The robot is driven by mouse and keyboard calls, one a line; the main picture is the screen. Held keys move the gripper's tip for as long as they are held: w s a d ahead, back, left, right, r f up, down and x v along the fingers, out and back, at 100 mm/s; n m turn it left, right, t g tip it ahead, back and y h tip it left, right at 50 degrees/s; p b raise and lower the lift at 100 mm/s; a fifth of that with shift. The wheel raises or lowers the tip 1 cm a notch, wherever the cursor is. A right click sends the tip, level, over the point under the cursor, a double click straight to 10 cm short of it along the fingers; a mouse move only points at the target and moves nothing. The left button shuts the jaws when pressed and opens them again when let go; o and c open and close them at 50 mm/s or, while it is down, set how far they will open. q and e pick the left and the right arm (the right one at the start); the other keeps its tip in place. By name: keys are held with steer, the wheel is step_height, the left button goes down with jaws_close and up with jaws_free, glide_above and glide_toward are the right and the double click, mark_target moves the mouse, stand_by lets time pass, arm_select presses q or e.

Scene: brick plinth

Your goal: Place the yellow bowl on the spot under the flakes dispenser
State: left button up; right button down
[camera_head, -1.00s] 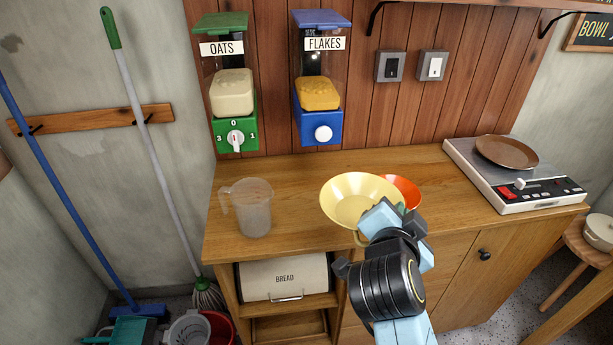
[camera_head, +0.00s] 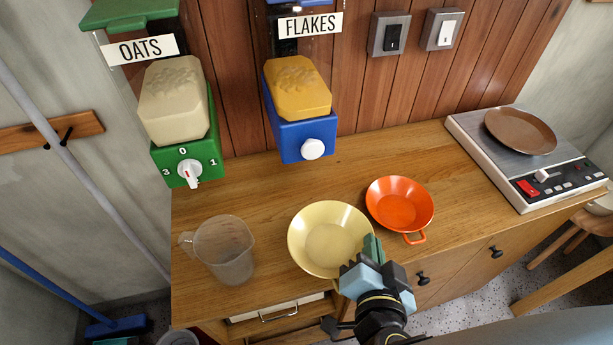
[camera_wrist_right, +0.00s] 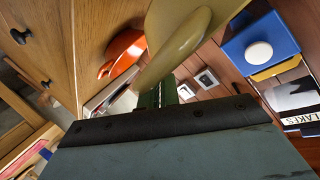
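The yellow bowl (camera_head: 311,249) is in front of the flakes dispenser (camera_head: 288,135), near the counter's front edge. My right gripper (camera_head: 370,250) is shut on the bowl's right rim. In the right wrist view, the green fingers (camera_wrist_right: 157,96) pinch the rim of the yellow bowl (camera_wrist_right: 180,45). The exact gap between bowl and counter cannot be told. The flakes dispenser is blue with a white knob and hangs on the wooden wall; the counter below it is bare. My left gripper is out of view.
An orange bowl (camera_head: 398,200) stands close to the right of the yellow bowl. A clear measuring jug (camera_head: 226,252) stands to its left. The green oats dispenser (camera_head: 184,150) hangs at left. A hotplate (camera_head: 490,150) with a brown pan (camera_head: 520,131) is at right.

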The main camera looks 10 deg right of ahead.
mark_target(355, 215)
steer(key=w, duration=0.8)
steer(key=shift+a+r, duration=0.15)
steer(key=w, duration=0.9)
steer(key=f+b, duration=0.1)
steer(key=f, duration=0.1)
steer(key=w+f+b, duration=0.1)
steer(key=f, duration=0.1)
steer(key=f+b, duration=0.1)
steer(key=f, duration=0.2)
steer(key=shift+w+a, duration=0.2)
steer(key=shift+w, duration=0.15)
steer(key=shift+w+f+b, duration=0.2)
steer(key=shift+b, duration=0.25)
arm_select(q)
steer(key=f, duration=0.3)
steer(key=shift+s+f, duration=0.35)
arm_select(e)
steer(key=shift+r, duration=0.1)
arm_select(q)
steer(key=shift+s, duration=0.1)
arm_select(e)
steer(key=c, duration=1.6)
jaws_free()
